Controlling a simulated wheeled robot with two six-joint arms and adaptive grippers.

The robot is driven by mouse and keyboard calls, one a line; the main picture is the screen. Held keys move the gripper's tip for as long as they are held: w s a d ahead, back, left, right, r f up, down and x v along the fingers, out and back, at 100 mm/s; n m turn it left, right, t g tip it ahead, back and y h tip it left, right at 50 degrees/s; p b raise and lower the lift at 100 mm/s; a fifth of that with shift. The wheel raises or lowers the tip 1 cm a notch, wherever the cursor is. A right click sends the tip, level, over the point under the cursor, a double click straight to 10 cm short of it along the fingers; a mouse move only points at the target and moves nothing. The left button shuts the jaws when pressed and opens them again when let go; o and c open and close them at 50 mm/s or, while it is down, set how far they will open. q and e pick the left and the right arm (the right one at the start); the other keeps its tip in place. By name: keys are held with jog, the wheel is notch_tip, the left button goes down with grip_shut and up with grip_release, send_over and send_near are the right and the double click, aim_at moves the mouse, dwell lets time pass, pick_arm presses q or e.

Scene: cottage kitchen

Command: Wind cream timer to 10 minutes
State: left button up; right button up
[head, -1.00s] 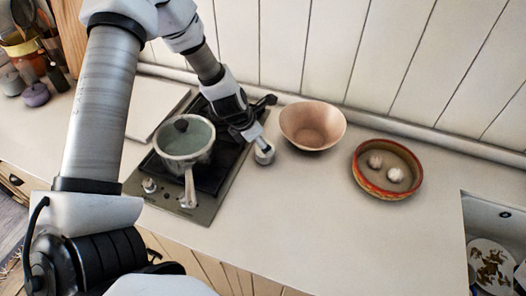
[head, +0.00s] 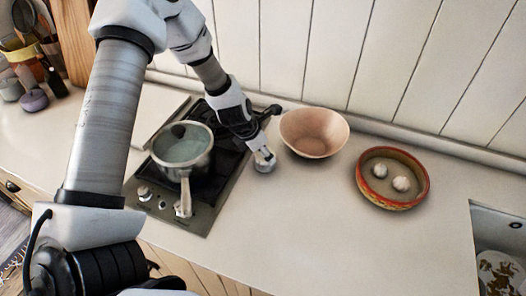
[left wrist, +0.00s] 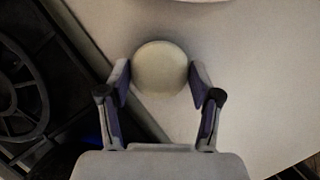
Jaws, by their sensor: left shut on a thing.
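The cream timer (left wrist: 160,68) shows in the left wrist view as a round, pale top between the two fingers. In the head view the timer (head: 265,162) stands on the counter just right of the hob, partly hidden by my gripper. My left gripper (left wrist: 160,74) reaches down over it and is shut on its sides. The left gripper (head: 259,151) also shows in the head view at the end of the arm. No dial marks can be read. My right gripper is not in view.
A pot (head: 182,150) sits on the black hob (head: 217,190), left of the timer. A pinkish bowl (head: 314,133) stands close on the right. Farther right is a red-rimmed dish (head: 419,196) with garlic bulbs, then a sink (head: 490,222). The front counter is clear.

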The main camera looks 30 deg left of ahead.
pick_arm(q)
jog(key=shift+f, duration=0.15)
jog(key=shift+m+b, duration=0.5)
jog(key=shift+m, duration=0.2)
jog(key=shift+m+g+h, duration=0.4)
jog(key=shift+m+h, duration=0.1)
jog(key=shift+m, duration=0.6)
jog(key=m+g+h, duration=0.1)
jog(key=m, duration=0.3)
jog(key=shift+a+m, duration=0.1)
jog(key=shift+m, duration=0.2)
jog(key=shift+w+m+g+h+p, duration=0.1)
jog(key=shift+m+g+h+p, duration=0.25)
jog(key=shift+m, duration=0.6)
jog(key=shift+w+m+g+h+p, duration=0.15)
jog(key=shift+m+g, duration=0.4)
jog(key=shift+m, duration=0.4)
jog(key=shift+s, duration=0.15)
jog(key=o, duration=1.1)
jog(key=shift+o, duration=0.2)
